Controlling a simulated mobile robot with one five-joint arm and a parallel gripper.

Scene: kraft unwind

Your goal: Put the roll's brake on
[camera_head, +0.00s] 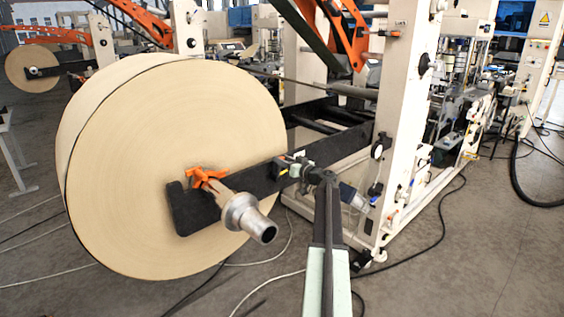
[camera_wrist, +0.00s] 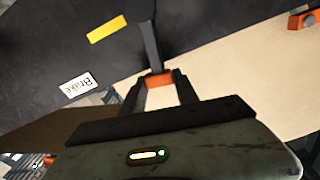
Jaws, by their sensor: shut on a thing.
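The big kraft roll (camera_head: 150,130) hangs on a shaft carried by a dark support arm (camera_head: 345,146). In the wrist view the brake lever (camera_wrist: 150,48) is a dark grey bar running from a round pivot to an orange end. A white label reading "Brake" (camera_wrist: 79,84) and a yellow mark (camera_wrist: 106,28) are on the dark arm beside it. My gripper (camera_wrist: 158,84) is shut on the lever's orange end, its fingers on either side. In the head view my gripper (camera_head: 287,168) is at the support arm, right of the roll; the lever is hard to make out there.
A metal shaft end (camera_head: 255,224) sticks out toward me left of my gripper, with an orange latch (camera_head: 203,178) behind it. The cream machine post (camera_head: 400,120) stands close on the right. Cables lie on the floor.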

